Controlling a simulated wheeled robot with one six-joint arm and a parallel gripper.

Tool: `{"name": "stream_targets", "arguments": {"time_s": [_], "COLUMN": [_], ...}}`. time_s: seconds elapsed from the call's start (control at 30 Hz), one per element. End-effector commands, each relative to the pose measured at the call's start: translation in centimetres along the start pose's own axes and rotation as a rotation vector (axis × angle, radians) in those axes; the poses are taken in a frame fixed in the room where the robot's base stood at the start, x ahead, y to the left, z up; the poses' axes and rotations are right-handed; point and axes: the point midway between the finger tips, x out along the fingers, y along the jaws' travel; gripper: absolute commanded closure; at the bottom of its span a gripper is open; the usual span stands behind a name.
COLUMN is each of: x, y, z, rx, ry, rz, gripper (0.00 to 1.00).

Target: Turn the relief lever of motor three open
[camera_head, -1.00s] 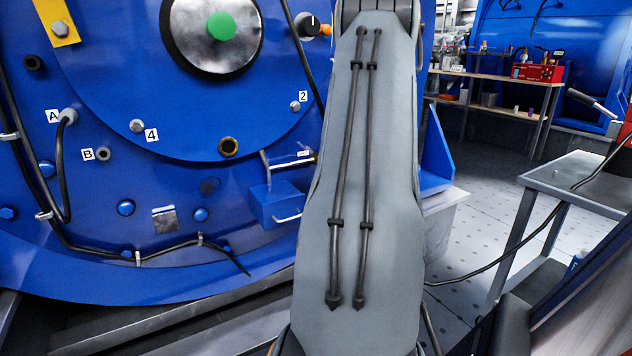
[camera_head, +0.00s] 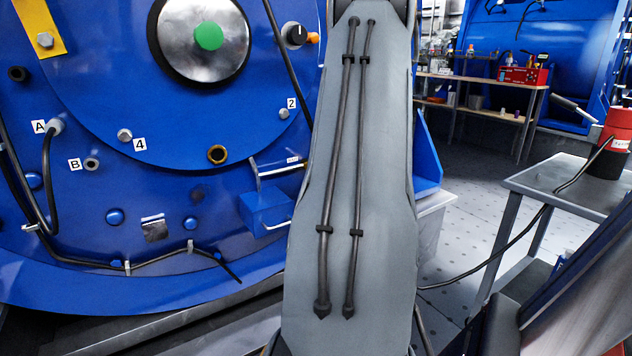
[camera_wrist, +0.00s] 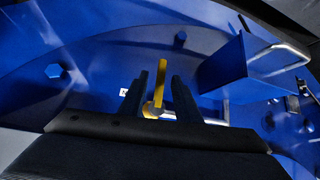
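A yellow lever (camera_wrist: 161,78) stands up from a pale round fitting on the blue motor face in the wrist view. I take it for the relief lever; its number label (camera_wrist: 124,92) is too small to read. My gripper (camera_wrist: 161,84) has two dark fingers, one on each side of the lever, with gaps visible between them and it. I cannot tell whether either finger touches it. In the head view, my arm hides the gripper and this lever. The blue motor (camera_head: 90,230) fills the left there, with a green hub (camera_head: 209,36).
A blue box (camera_wrist: 226,70) with a metal bar handle (camera_wrist: 285,50) juts out close right of the fingers in the wrist view. In the head view, a grey table (camera_head: 560,180) holds a red and black cylinder (camera_head: 612,140). Cables run along the motor face.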

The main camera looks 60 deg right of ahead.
Motion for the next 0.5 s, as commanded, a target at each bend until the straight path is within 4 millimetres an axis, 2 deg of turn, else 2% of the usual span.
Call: {"name": "stream_targets", "arguments": {"time_s": [0.03, 0.2, 0.5], "x": [-1.1, -3.1, -3.8], "y": [0.1, 0.1, 0.1], "z": [-0.1, 0.0, 0.1], "rx": [0.001, 0.000, 0.001], "ry": [0.000, 0.000, -0.001], "rz": [0.001, 0.001, 0.000], "gripper": [0.70, 0.70, 0.70]}}
